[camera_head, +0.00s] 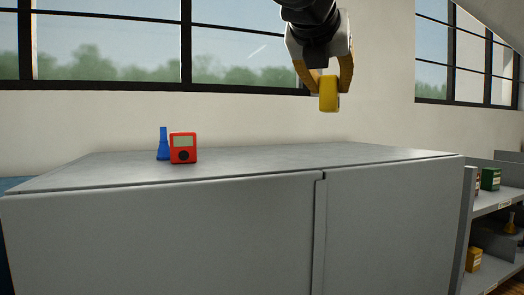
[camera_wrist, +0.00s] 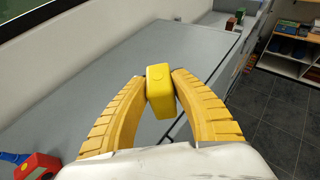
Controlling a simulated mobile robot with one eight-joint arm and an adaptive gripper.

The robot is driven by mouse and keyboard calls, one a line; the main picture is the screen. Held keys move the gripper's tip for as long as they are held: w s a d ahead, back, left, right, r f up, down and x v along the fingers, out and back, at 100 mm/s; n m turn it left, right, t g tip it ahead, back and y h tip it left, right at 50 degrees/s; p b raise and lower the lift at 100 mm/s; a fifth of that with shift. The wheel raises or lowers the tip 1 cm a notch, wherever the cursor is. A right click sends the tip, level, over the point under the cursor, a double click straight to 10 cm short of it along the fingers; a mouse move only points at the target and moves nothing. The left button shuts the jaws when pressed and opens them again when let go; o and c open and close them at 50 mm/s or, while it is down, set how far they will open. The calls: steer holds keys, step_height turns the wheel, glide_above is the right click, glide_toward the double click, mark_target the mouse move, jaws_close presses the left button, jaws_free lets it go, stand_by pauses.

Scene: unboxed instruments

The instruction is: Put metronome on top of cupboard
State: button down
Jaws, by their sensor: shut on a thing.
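My gripper (camera_head: 328,88) is shut on a small yellow box-shaped thing (camera_head: 328,101), held in the air above the rear right part of the cupboard (camera_head: 170,235). The yellow thing also shows between the two fingertips in the wrist view (camera_wrist: 161,94). It has rounded edges and a small round mark on one end; it may be the metronome, but its face is not clear. The cupboard is grey with a flat top, and the yellow thing is clear of that top. The gripper's fingers hide part of its sides.
The middle and right of the top are bare. A wall with windows stands behind. Shelves (camera_head: 495,200) with small items stand at right.

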steer(key=shift+w+a+f, duration=0.25)
steer(key=shift+a+f, duration=0.05)
steer(key=w+f, duration=0.2)
steer(key=w, duration=0.1)
steer(key=w+f+p, duration=0.1)
steer(key=w, duration=0.2)
steer(key=w+a+f, duration=0.1)
steer(key=w+f, duration=0.1)
steer(key=w, duration=0.1)
steer(key=shift+a+f, duration=0.1)
steer(key=shift+f, duration=0.45)
step_height(320, 180, down, 4)
steer(key=shift+w+r+p, duration=0.1)
steer(key=shift+p, duration=0.3)
steer(key=c, duration=1.2)
jaws_free()
